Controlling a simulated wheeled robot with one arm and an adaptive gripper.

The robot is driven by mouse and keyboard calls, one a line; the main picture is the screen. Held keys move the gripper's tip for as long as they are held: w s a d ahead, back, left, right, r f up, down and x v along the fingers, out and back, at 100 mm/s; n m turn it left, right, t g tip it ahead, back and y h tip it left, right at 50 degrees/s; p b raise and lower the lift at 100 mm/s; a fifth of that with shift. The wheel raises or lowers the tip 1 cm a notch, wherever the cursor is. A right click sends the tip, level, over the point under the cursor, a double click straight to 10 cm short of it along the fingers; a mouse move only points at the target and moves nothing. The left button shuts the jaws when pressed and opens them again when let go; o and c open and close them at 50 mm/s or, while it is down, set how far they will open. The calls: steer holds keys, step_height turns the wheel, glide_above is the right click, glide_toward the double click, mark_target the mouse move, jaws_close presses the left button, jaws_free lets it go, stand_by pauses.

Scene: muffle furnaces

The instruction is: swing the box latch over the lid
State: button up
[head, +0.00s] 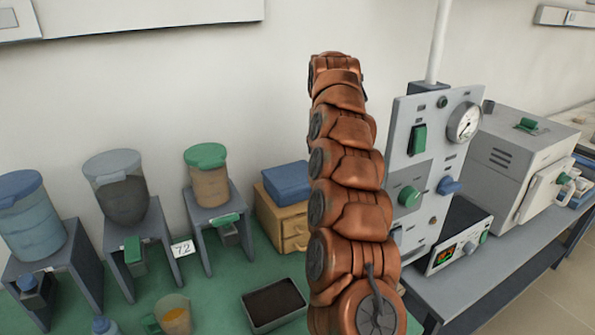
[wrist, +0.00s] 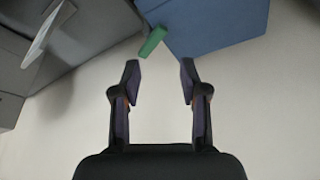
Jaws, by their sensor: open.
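In the wrist view my gripper (wrist: 159,80) is open, with nothing between its fingers. A small green bar (wrist: 152,42), which looks like the latch, lies just beyond the fingertips and apart from them. It is tilted and sits by the left corner of a blue surface (wrist: 220,25), which seems to be the box or its lid. In the head view a blue box (head: 286,182) stands on a wooden drawer unit (head: 285,223). No latch can be made out on it there. My arm fills the middle of the head view, and my gripper is not seen there.
Grey panels (wrist: 55,60) fill the wrist view's upper left. In the head view, lidded hoppers (head: 122,190) on stands are at left, with a dark-filled tray (head: 273,304) in front. A grey instrument panel (head: 432,160) and a furnace (head: 520,160) stand at right.

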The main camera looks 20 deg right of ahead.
steer(key=s+a+r+n+g+y+p, duration=0.1)
steer(key=s+a+r+n+p, duration=0.1)
steer(key=s+a, duration=0.4)
steer(key=s+a+r+n+g+y+p, duration=0.1)
steer(key=s+a, duration=0.6)
steer(key=s, duration=0.7)
steer(key=shift+s+r+n+p, duration=0.2)
steer(key=shift+r+n+p, duration=0.3)
steer(key=shift+r, duration=0.65)
steer(key=shift+a, duration=0.1)
steer(key=w+d+r+m+h+p, duration=0.15)
steer(key=w+d+m+h, duration=0.25)
steer(key=w+d+m, duration=0.55)
steer(key=shift+m+t, duration=0.4)
steer(key=shift+m, duration=0.35)
steer(key=shift+w+d+f+p, duration=0.85)
steer(key=shift+w+f, duration=1.55)
steer(key=shift+f, duration=0.05)
steer(key=shift+w+d+f+p, duration=0.8)
steer(key=shift+w+f+p, duration=0.05)
steer(key=shift+w+f, duration=1.55)
steer(key=shift+w+d+f+p, duration=0.85)
steer(key=shift+w+f, duration=1.5)
steer(key=shift+f, duration=0.15)
